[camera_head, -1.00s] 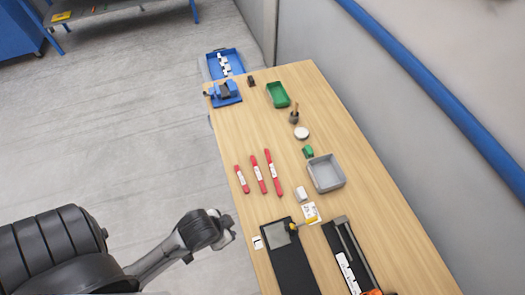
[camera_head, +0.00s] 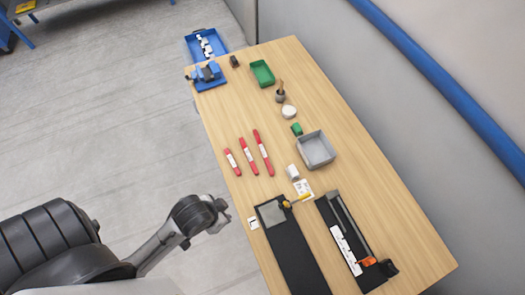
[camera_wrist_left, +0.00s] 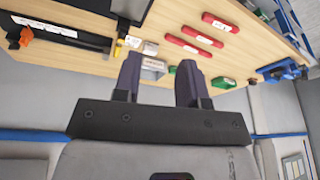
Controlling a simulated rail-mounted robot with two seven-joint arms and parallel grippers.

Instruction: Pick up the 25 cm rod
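Three red rods with white labels lie side by side on the wooden table in the head view: a short one (camera_head: 231,162), a middle one (camera_head: 247,157) and the longest (camera_head: 264,153). The label print is too small to read, so I cannot tell which is 25 cm. The rods also show at the top of the left wrist view (camera_wrist_left: 202,35). My left gripper (camera_head: 219,214) is off the table's left edge, apart from the rods. In the left wrist view its two fingers (camera_wrist_left: 159,64) are spread with nothing between them. My right gripper is not in view.
A grey bin (camera_head: 316,150), green tray (camera_head: 262,73), white round piece (camera_head: 289,112) and blue vise-like fixture (camera_head: 208,75) stand on the table (camera_head: 390,205). Two black fixtures (camera_head: 293,255) lie at the near end. A blue bin (camera_head: 188,45) is beyond the far edge.

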